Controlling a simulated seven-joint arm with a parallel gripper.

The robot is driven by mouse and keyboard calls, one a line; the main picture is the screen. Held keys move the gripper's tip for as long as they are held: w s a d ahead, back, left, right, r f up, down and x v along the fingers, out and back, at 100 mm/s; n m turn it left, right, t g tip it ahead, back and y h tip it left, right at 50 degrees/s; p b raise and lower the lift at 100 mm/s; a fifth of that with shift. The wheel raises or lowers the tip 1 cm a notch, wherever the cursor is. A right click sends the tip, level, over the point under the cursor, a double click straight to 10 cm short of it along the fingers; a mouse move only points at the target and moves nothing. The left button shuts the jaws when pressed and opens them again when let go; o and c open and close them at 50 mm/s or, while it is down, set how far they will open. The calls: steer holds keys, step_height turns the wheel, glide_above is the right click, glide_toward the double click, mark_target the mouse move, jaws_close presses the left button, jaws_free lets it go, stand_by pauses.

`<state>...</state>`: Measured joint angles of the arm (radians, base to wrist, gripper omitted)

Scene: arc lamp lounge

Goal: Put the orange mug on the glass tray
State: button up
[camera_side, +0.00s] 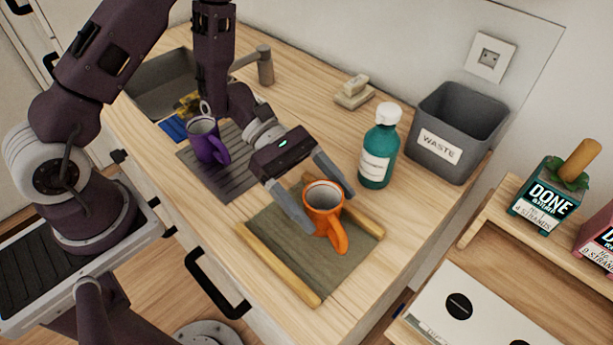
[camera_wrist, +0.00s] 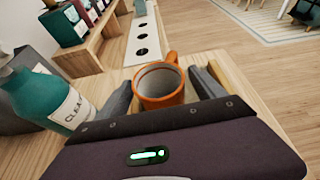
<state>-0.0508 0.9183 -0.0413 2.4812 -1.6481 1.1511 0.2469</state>
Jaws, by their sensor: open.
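The orange mug (camera_side: 322,210) appears upright on the greenish glass tray (camera_side: 305,265), which has wooden bars along two sides. I see no clear gap beneath the mug, but the contact is partly hidden. My gripper (camera_side: 327,206) is open, with one finger on each side of the mug. In the wrist view the mug (camera_wrist: 163,87) sits between the two fingers (camera_wrist: 165,92), its opening facing up and empty.
A teal cleaner bottle (camera_side: 379,150) stands close behind the tray, with a grey waste bin (camera_side: 455,130) beyond. A purple mug (camera_side: 204,140) is on a dark ribbed mat (camera_side: 225,178) to the left. A sink (camera_side: 175,80) lies at the back left.

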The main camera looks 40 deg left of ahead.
steer(key=v, duration=0.8)
steer(key=s+r+m+g+y, duration=0.2)
steer(key=s+r+m+y, duration=0.5)
steer(key=s+r+m, duration=0.4)
steer(key=s+a+r+m+t+y, duration=0.3)
steer(key=a+r+m+t+y, duration=0.3)
steer(key=a, duration=0.3)
steer(key=shift+s+m+t+y, duration=0.15)
steer(key=shift+m+t+y, duration=0.15)
steer(key=shift+m+t, duration=0.45)
